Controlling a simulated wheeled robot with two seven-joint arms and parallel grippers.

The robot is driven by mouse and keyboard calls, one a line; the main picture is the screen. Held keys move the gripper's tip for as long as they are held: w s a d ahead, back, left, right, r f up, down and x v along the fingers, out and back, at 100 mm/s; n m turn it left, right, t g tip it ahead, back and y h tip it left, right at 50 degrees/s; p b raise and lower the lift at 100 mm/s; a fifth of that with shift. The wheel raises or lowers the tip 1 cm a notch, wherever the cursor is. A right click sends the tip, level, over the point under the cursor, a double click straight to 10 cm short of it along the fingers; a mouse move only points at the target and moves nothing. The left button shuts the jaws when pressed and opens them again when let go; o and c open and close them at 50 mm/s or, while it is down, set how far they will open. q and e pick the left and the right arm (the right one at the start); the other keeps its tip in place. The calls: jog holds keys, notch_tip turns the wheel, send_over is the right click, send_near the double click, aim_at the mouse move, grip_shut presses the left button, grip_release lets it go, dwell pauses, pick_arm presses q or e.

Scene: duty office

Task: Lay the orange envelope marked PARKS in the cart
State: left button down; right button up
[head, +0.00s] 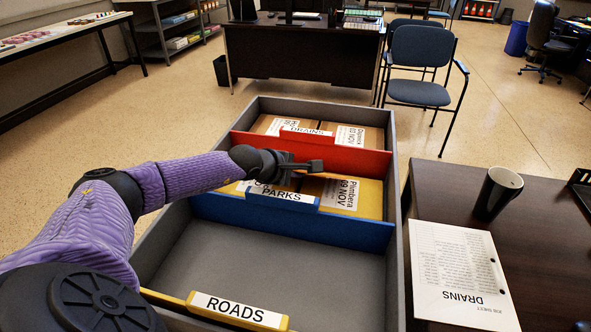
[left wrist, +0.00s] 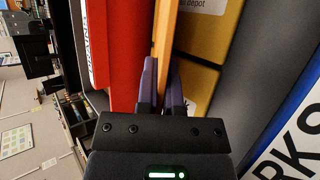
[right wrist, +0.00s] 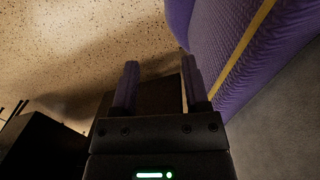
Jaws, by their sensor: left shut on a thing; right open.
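The grey cart (head: 396,250) has a red divider (head: 345,159) labelled DRAINS, a blue divider (head: 225,211) labelled PARKS and a yellow one (head: 165,299) labelled ROADS. My left gripper (head: 315,167) is over the compartment between the red and blue dividers. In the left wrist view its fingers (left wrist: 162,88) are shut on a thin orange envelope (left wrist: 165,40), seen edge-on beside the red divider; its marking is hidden. Yellow envelopes (head: 369,199) with white labels lie in that compartment. My right gripper (right wrist: 158,85) is open and empty; the head view does not show it clearly.
Brown envelopes (head: 262,125) lie behind the red divider. The compartment between blue and yellow dividers is empty. On the dark table (head: 545,235) at right are a sheet (head: 455,262) reading DRAINS and a black mug (head: 497,192). A chair (head: 421,65) stands behind the cart.

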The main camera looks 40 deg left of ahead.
pick_arm(q)
jog(key=c, duration=0.7)
grip_release()
pick_arm(e)
jog(key=shift+w, duration=0.45)
pick_arm(q)
jog(key=shift+r, duration=0.1)
pick_arm(e)
jog(key=shift+s+r, duration=0.1)
pick_arm(q)
jog(key=p+v, duration=0.6)
jog(key=v, duration=0.3)
jog(key=shift+s+p, duration=0.3)
jog(key=shift+s, duration=0.1)
pick_arm(e)
jog(key=w+a+r+t, duration=0.1)
jog(key=w+a+r, duration=0.1)
jog(key=r, duration=0.4)
jog(key=shift+w+a+r, duration=0.15)
jog(key=shift+w+a, duration=0.2)
jog(key=shift+a, duration=0.2)
pick_arm(q)
jog(key=shift+r, duration=0.25)
pick_arm(e)
jog(key=shift+s+d, duration=0.1)
jog(key=shift+s, duration=0.05)
